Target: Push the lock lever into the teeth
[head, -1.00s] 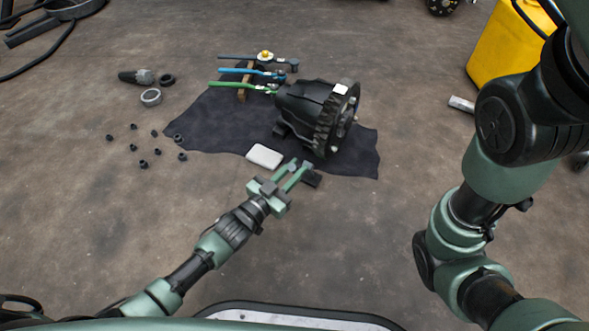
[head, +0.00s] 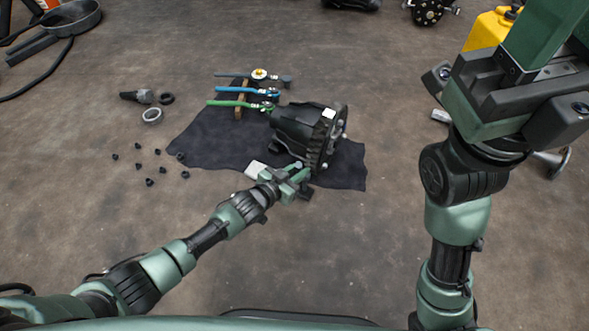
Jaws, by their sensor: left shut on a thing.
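The dark gear housing (head: 295,122) lies on a dark cloth, its toothed ring (head: 324,148) facing right. My left gripper (head: 297,172) is at the ring's lower left edge, low over the cloth. Its jaws are shut on a small part close to the teeth, which appears to be the lock lever. The jaws hide most of it, so I cannot tell whether it touches the teeth.
Several small dark nuts (head: 138,166) and a ring (head: 152,116) lie at left. The floor in front is clear.

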